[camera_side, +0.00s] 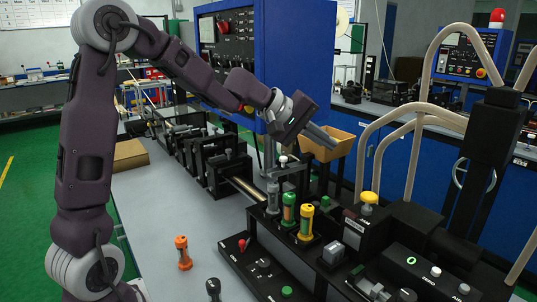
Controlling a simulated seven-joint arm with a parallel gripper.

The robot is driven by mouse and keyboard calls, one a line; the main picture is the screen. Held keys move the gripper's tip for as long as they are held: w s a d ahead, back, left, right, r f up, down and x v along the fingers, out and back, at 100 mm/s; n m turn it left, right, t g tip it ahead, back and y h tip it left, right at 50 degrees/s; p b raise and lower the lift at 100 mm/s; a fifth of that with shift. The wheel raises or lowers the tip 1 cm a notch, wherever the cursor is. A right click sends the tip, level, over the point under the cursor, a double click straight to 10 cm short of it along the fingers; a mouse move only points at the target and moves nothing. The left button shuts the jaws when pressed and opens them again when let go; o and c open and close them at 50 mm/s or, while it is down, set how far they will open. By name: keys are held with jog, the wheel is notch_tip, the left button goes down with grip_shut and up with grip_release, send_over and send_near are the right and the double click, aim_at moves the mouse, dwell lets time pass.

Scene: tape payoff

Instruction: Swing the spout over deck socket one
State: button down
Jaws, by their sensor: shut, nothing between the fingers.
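My gripper (320,138) is at the end of the arm, upper middle, pointing down to the right. Its fingers are shut with nothing between them, in the air above the black machine. A grey upright fitting with a small knob on top (284,160) stands below and left of the fingertips, apart from them; I cannot tell whether it is the spout. A clear grey cylinder (272,197) stands below it. No socket number is readable, so socket one cannot be told.
An orange vial (183,252) stands alone on the grey bench (180,205). A black control panel (262,266) with a red lever lies at the front. A yellow knob (368,198) and pale curved hoses (408,125) are at right.

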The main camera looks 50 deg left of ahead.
jog(key=a+f+h, duration=0.2)
jog(key=a, duration=0.7)
jog(key=s+a+f+m+t+h, duration=0.25)
jog(key=s+a+m+h, duration=0.2)
jog(key=s+a, duration=1)
jog(key=f+x, duration=0.1)
jog(key=x, duration=1.1)
jog(key=shift+d, duration=0.55)
jog(key=shift+s+n+g, duration=0.1)
jog(key=shift+n+g, duration=0.15)
jog(key=shift+n, duration=0.1)
jog(key=shift+s+d+f+h, duration=0.1)
jog(key=shift+s+d+h, duration=0.05)
jog(key=shift+d, duration=0.4)
jog(key=shift+s+d+h, duration=0.1)
jog(key=shift+d, duration=0.4)
